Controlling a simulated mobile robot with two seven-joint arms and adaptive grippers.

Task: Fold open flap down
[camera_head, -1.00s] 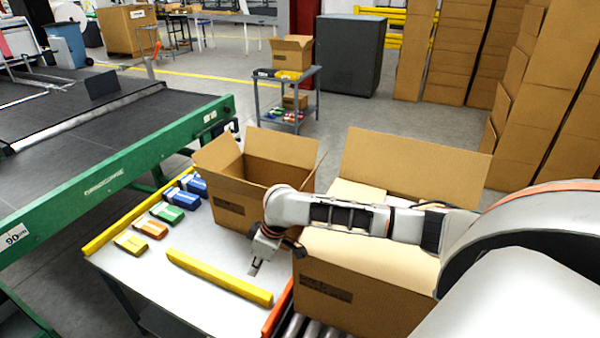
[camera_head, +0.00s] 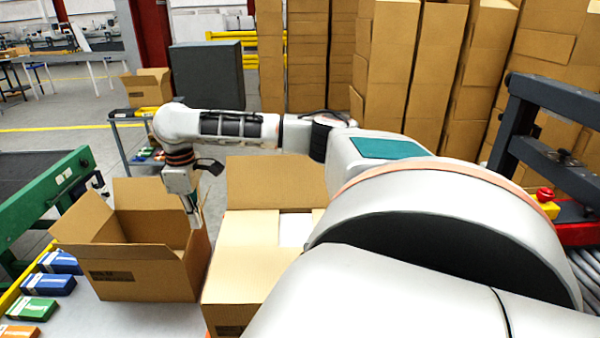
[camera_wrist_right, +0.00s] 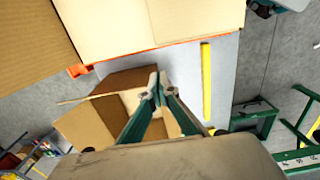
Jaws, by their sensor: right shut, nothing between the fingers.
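The larger cardboard box (camera_head: 240,260) stands right of the table's middle. Its back flap (camera_head: 275,183) stands up open, while its near left top panel lies flat. A white patch shows between its flaps. In the wrist view its top (camera_wrist_right: 140,22) is at the upper middle, with a brown flap (camera_wrist_right: 35,45) sticking out left. A smaller open box (camera_head: 130,272) stands to its left, flaps spread. My right gripper (camera_head: 194,217) points down at the smaller box's right side, shut and empty; I cannot tell if it touches. It also shows in the wrist view (camera_wrist_right: 158,90). My left gripper is out of view.
Several small coloured packs (camera_head: 48,283) lie on the table at left. A yellow rail (camera_wrist_right: 206,82) runs along the table. A green conveyor frame (camera_head: 50,195) is at far left. Tall stacks of cardboard (camera_head: 390,60) stand behind. A dark frame with a red button (camera_head: 545,193) is at right.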

